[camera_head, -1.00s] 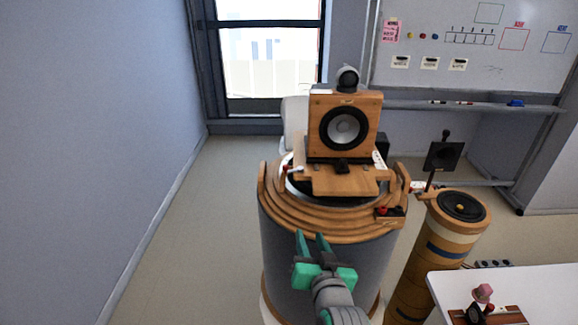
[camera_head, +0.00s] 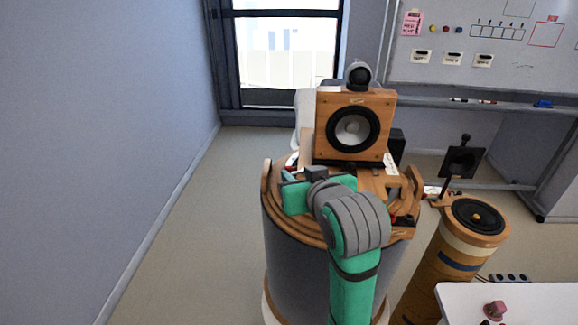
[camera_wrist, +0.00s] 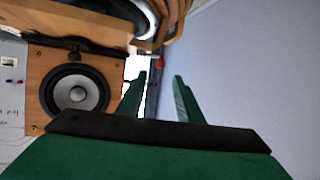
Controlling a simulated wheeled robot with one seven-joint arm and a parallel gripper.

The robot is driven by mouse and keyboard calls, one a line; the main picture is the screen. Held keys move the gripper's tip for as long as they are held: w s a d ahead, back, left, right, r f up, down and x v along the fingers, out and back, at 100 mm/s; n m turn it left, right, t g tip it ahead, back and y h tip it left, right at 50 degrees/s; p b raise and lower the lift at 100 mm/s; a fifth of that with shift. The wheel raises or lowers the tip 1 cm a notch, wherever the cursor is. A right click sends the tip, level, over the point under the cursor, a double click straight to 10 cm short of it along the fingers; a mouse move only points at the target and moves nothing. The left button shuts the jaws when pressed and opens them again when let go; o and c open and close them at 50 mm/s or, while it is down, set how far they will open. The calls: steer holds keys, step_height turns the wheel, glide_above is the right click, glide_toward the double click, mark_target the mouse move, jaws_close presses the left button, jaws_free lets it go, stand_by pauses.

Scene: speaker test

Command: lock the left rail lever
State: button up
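The wooden speaker (camera_head: 355,125) stands upright on a round wooden-rimmed pedestal (camera_head: 300,240); its black-ringed grey cone (camera_wrist: 78,92) also shows in the wrist view. My gripper (camera_head: 287,177) is over the left part of the pedestal top. In the wrist view my gripper (camera_wrist: 160,90) has its two green fingers apart with nothing between them. A small red piece (camera_wrist: 160,62) shows beyond the fingertips; I cannot tell whether it is the lever's tip.
A column with a round black speaker top (camera_head: 478,217) stands to the right, with a black panel on a stalk (camera_head: 462,162) behind it. A white table (camera_head: 540,300) is at the lower right. The floor left of the pedestal (camera_head: 205,230) is clear.

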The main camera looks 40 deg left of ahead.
mark_target(288, 168)
steer(key=x, duration=0.8)
steer(key=shift+w+a+f, duration=0.2)
steer(key=shift+w, duration=0.1)
steer(key=shift+a, duration=0.2)
steer(key=shift+a, duration=0.1)
jaws_close()
